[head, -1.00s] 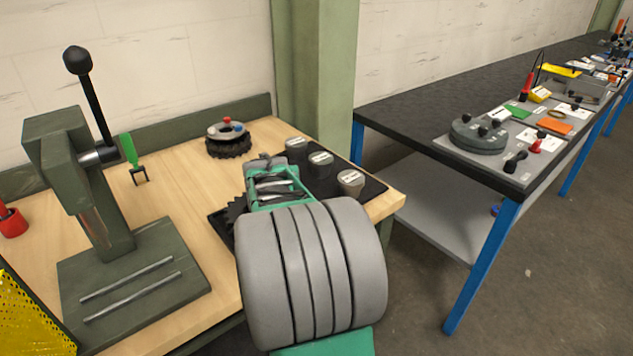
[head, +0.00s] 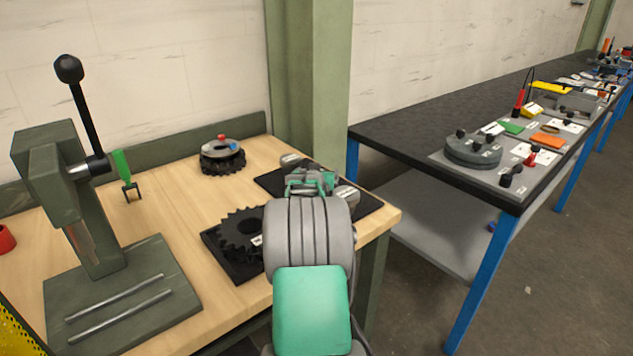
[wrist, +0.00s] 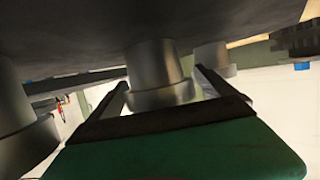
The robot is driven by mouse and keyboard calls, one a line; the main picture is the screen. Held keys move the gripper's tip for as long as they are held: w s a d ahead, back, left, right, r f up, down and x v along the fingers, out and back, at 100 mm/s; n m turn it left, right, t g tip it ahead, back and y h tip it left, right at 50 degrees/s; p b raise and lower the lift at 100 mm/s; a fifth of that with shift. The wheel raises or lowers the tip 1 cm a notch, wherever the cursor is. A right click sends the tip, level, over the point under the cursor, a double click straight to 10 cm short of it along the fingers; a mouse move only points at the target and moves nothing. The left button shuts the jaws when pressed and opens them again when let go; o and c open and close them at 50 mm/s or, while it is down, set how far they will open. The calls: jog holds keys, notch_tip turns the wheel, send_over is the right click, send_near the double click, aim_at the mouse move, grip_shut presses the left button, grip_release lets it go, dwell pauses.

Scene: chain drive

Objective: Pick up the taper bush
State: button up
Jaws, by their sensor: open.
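Three grey metal bushes stand in a row on a black mat (head: 372,207) at the bench's right end. I cannot tell from their labels which is which. In the head view the back bush (head: 290,160) and the front bush (head: 347,195) show, and my gripper (head: 312,180) covers the middle one. In the wrist view, which looks upside down, the middle bush (wrist: 150,72) stands between the open fingers of my gripper (wrist: 160,82). A gap shows beside it, and contact cannot be told. Its neighbours (wrist: 15,115) and (wrist: 210,58) stand outside the fingers.
A black sprocket (head: 242,232) lies on a dark tray just left of my arm. A round toothed part (head: 222,157) sits further back. A green arbor press (head: 70,200) stands at the left. Bare wood lies between them.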

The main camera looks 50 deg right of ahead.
grip_shut()
jog(key=shift+r, duration=0.1)
dwell(0.9)
